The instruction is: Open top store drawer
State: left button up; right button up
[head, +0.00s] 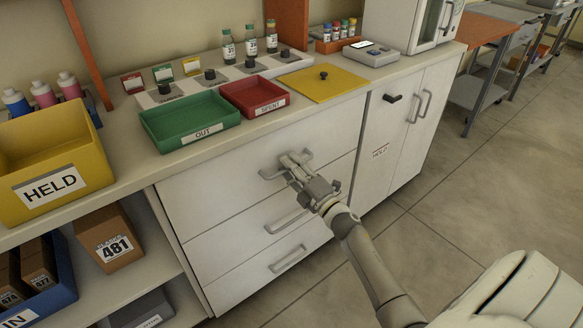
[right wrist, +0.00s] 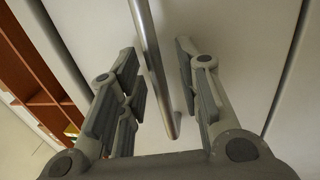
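The top drawer (head: 230,190) is the uppermost of three white drawers under the counter and looks flush with the cabinet face. Its bar handle (head: 271,176) is partly covered by my right gripper (head: 291,163). In the right wrist view the metal handle (right wrist: 152,65) runs between the two open fingers of the right gripper (right wrist: 158,90), with gaps visible on both sides. The fingers do not appear to press on the bar. My left gripper is not in view.
The lower drawers have handles (head: 287,222) below. On the counter stand a green OUT tray (head: 190,122), a red SPENT tray (head: 255,96), a yellow mat (head: 322,84) and a yellow HELD bin (head: 55,165). A cupboard (head: 398,125) stands at right. Floor in front is clear.

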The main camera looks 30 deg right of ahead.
jog(key=shift+c, duration=0.4)
grip_shut()
